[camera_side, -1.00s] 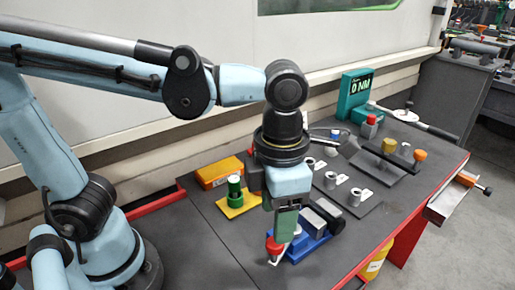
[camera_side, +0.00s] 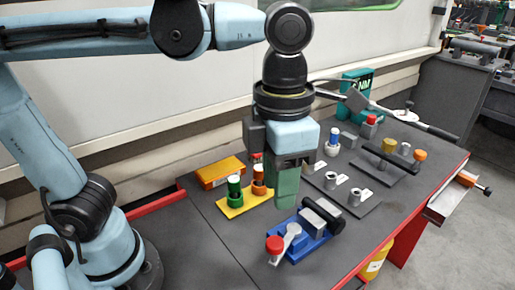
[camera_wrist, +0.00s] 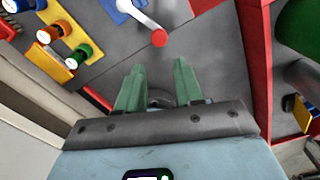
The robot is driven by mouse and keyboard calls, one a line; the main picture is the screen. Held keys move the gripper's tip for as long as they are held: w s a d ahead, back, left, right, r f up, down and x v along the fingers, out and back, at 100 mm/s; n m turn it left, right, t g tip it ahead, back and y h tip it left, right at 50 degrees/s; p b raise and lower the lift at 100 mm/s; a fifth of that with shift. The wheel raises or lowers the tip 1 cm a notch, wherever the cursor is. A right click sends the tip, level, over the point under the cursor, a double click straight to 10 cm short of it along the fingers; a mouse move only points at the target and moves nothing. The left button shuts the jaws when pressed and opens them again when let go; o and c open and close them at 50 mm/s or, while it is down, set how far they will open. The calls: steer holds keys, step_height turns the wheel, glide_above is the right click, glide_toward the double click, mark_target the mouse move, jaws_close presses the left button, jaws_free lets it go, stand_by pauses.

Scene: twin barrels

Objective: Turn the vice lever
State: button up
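The vice is a small blue block (camera_side: 313,245) with grey jaws and a black cylinder, low in the middle of the side view. Its grey lever (camera_side: 291,233) has a red knob (camera_side: 274,244) and points toward the front left. In the wrist view the lever (camera_wrist: 142,17) and red knob (camera_wrist: 159,38) are at the top, beyond my fingertips. My gripper (camera_side: 285,200) hangs above and behind the vice, apart from the lever. In the wrist view its two green fingers (camera_wrist: 158,78) are spread with nothing between them.
A yellow holder (camera_side: 233,211) with green and orange cylinders stands left of my gripper, near an orange box (camera_side: 219,172). Grey plates with metal fittings (camera_side: 355,197) lie to the right. A teal gauge box (camera_side: 357,84) stands behind. The bench (camera_side: 225,258) is bare at the front left.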

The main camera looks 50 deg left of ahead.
steer(key=n, duration=0.3)
steer(key=shift+d+f+h, duration=0.15)
steer(key=shift+d+h, duration=0.05)
steer(key=shift+h, duration=0.1)
steer(key=c, duration=0.4)
steer(key=n, duration=0.2)
steer(key=shift+d+f+n, duration=0.1)
steer(key=shift+n, duration=0.3)
jaws_close()
steer(key=w+d+f+n+t+h, duration=0.1)
steer(key=d+f+n+h, duration=0.15)
steer(key=f+n, duration=0.45)
steer(key=w+d+f+n+h, duration=0.1)
steer(key=d+f+n, duration=0.2)
steer(key=n, duration=0.9)
steer(key=shift+s+a+f, duration=0.1)
steer(key=shift+s+a, duration=0.15)
steer(key=shift+a, duration=0.45)
steer(key=shift+s+a+f, duration=0.1)
steer(key=shift+s+a, duration=0.1)
steer(key=shift+a, duration=0.45)
steer(key=shift+s+a, duration=0.25)
steer(key=shift+a, duration=0.45)
